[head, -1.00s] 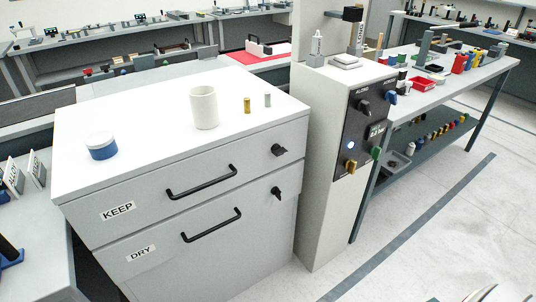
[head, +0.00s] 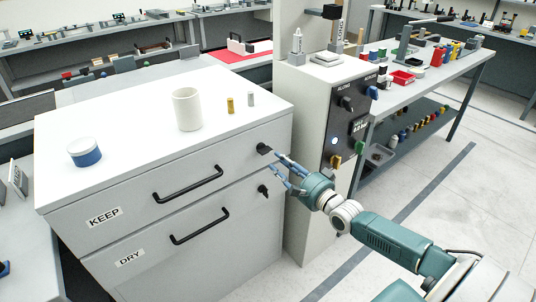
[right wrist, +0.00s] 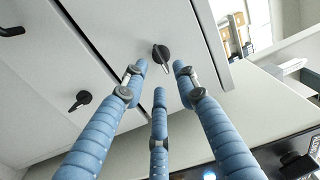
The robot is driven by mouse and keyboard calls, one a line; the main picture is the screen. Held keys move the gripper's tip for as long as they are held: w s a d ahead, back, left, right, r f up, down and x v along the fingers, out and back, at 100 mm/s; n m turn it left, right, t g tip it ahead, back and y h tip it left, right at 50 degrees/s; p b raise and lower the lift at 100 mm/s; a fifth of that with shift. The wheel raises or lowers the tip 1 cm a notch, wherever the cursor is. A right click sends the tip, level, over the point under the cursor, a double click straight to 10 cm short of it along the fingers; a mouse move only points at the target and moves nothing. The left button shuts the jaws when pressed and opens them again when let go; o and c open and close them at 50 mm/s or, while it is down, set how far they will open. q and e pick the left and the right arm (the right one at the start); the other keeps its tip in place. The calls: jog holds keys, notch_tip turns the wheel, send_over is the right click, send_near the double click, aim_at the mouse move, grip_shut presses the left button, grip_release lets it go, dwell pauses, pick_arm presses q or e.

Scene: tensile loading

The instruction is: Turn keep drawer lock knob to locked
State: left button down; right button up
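The keep drawer lock knob (head: 264,149) is a black knob at the right end of the upper drawer front (head: 110,218), labelled KEEP. In the right wrist view the knob (right wrist: 161,55) shows near the top middle, its narrow grip pointing down in the picture. My right gripper (head: 276,166) is beside this knob in the head view. Its blue fingers (right wrist: 160,82) are spread open around the line to the knob, with nothing between them. I cannot tell whether any finger touches the knob. My left gripper is out of view.
The dry drawer's black knob (head: 263,190) is just below; it also shows in the right wrist view (right wrist: 80,100). Black handles (head: 188,185) stick out of the drawer fronts. A control panel (head: 347,120) stands close on the right. A white cup (head: 187,109) stands on the cabinet.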

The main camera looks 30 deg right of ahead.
aim_at(262, 149)
jog(key=w, duration=0.7)
jog(key=shift+a, duration=0.3)
grip_shut()
